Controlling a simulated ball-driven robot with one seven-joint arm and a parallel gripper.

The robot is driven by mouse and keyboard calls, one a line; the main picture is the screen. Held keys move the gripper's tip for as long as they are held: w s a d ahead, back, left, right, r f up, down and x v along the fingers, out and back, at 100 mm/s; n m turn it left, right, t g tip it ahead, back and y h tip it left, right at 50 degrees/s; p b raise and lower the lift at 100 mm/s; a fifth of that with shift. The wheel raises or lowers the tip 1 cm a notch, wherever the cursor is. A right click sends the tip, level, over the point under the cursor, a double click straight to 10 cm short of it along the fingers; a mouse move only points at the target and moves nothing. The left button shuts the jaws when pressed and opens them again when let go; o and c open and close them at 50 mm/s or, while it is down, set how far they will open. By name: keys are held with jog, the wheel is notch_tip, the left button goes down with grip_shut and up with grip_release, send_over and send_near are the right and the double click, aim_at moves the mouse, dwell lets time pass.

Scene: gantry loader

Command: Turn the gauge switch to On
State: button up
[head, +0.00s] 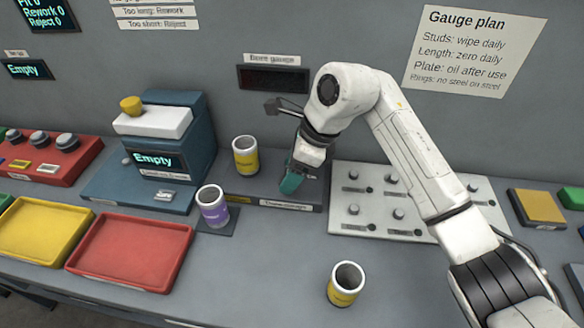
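The bore gauge display (273,79) is a dark, unlit panel on the back wall under a "Bore gauge" label. Below it, a dark gauge base (262,187) lies on the bench with labels along its front edge. My gripper (291,182) points down over the right part of this base, its tip close to the surface. A teal piece shows at the tip; I cannot tell whether it is a finger or something held. No gauge switch is clearly visible; the gripper and wrist cover that part of the base. The finger opening is not readable.
A yellow-banded cup (246,156) stands at the base's left, a purple-banded cup (212,206) left of its front, another yellow-banded cup (345,284) at the bench front. A pegged white plate (380,205) lies right. Red (130,253) and yellow (45,230) trays lie left.

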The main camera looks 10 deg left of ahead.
jog(key=c, duration=1.1)
jog(key=shift+o, duration=0.2)
jog(key=shift+s+r+m+t+p, duration=0.15)
jog(key=shift+m+t+p, duration=0.25)
jog(key=shift+m+p, duration=0.65)
jog(key=m+t+p, duration=0.1)
jog(key=m+p, duration=0.1)
jog(key=m, duration=0.1)
jog(key=shift+s+a+m, duration=0.1)
jog(key=shift+s+m, duration=0.05)
jog(key=shift+m, duration=0.2)
jog(key=m+p, duration=0.1)
jog(key=m, duration=0.1)
jog(key=m+t+h+p, duration=0.1)
jog(key=m, duration=0.1)
jog(key=shift+s+a+t+h+p, duration=0.1)
jog(key=shift+a+t+h+p, duration=0.05)
jog(key=shift+t+h+p, duration=0.2)
jog(key=shift+m+h+p, duration=0.25)
jog(key=shift+m+p, duration=0.3)
jog(key=shift+m, duration=0.55)
